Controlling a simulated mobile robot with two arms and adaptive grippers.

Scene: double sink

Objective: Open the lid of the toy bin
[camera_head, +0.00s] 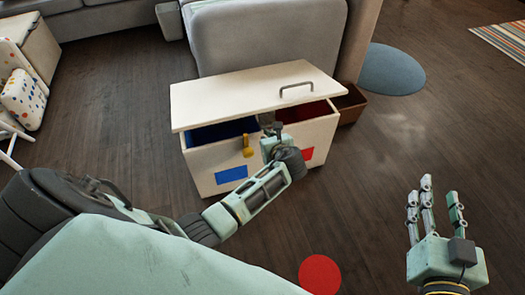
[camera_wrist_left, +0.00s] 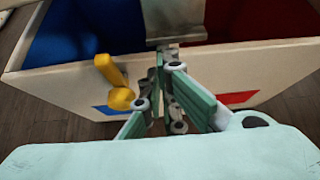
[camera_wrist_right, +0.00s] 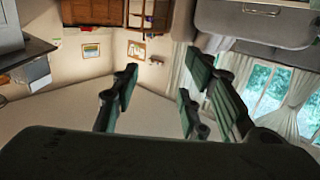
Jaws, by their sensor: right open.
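The toy bin (camera_head: 250,158) is a white box with a blue patch and a red patch on its front. Its white lid (camera_head: 240,93), with a grey handle (camera_head: 297,88), is partly raised at the front, and the blue and red insides show below it. A yellow latch piece (camera_head: 247,146) hangs on the bin's front; it also shows in the left wrist view (camera_wrist_left: 113,82). My left gripper (camera_wrist_left: 166,70) has its fingertips together at the front rim, near the middle; whether anything is between them is hidden. My right gripper (camera_head: 435,206) is open and empty, right of the bin.
A grey sofa (camera_head: 270,35) stands close behind the bin. A brown box (camera_head: 350,103) is at its right side. A red disc (camera_head: 320,273) lies on the floor in front, and a blue round rug (camera_head: 391,69) lies at the back right. The floor at right is clear.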

